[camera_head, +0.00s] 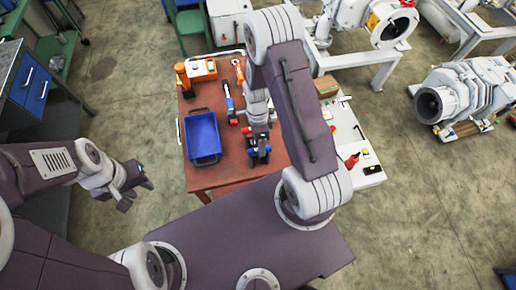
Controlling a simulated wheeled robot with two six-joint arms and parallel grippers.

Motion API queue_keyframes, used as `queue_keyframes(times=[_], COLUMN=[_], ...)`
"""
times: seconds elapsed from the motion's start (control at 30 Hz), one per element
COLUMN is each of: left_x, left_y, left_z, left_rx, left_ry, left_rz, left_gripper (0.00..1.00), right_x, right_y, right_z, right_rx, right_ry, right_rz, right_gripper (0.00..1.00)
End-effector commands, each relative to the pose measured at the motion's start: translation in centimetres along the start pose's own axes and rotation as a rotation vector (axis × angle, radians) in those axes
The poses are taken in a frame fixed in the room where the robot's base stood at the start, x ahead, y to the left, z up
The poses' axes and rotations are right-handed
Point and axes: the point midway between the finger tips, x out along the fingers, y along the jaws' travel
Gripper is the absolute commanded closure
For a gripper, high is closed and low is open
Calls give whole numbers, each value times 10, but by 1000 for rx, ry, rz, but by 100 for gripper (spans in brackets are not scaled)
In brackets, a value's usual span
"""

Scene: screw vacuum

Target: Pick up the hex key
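I cannot make out the hex key for certain among the small tools on the red-brown table (216,174). My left gripper (140,193) is off the table's left side, above the floor, with its two dark fingers apart and nothing between them. My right gripper (260,158) hangs over the table, right of the blue bin. It is small and dark in this view, and I cannot tell whether its fingers are apart or hold anything. My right arm hides part of the table's right side.
A blue bin (203,136) stands on the table's left part. Behind it are an orange and black item (183,78), an orange-handled tool (238,71) and a blue tool (229,97). A white surface (345,130) with small items adjoins at right.

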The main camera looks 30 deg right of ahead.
Motion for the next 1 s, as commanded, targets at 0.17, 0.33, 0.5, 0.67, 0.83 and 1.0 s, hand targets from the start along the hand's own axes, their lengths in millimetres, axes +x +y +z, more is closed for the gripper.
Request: queue_keyframes(times=[0.17, 0.33, 0.5, 0.67, 0.83, 1.0], left_x=[-12, -11, -11, -11, -11, -11], left_y=[0, 0, 0, 0, 0, 0], left_z=[-1, -1, -1, -1, -1, -1], left_rx=[0, 0, 0, 0, 0, 0], left_ry=[0, 0, 0, 0, 0, 0], left_rz=[0, 0, 0, 0, 0, 0], left_gripper=[64, 64, 64, 64, 64, 64], right_x=[27, 35, 34, 34, 34, 34], right_y=[1, 0, 0, 0, 0, 0], right_z=[2, 2, 2, 2, 2, 2], right_rx=[-1, -1, -1, -1, -1, -1], right_ry=[0, 0, 0, 0, 0, 0], right_rz=[4, -1, -1, -1, -1, -1], right_gripper=[51, 51, 65, 100, 100, 100])
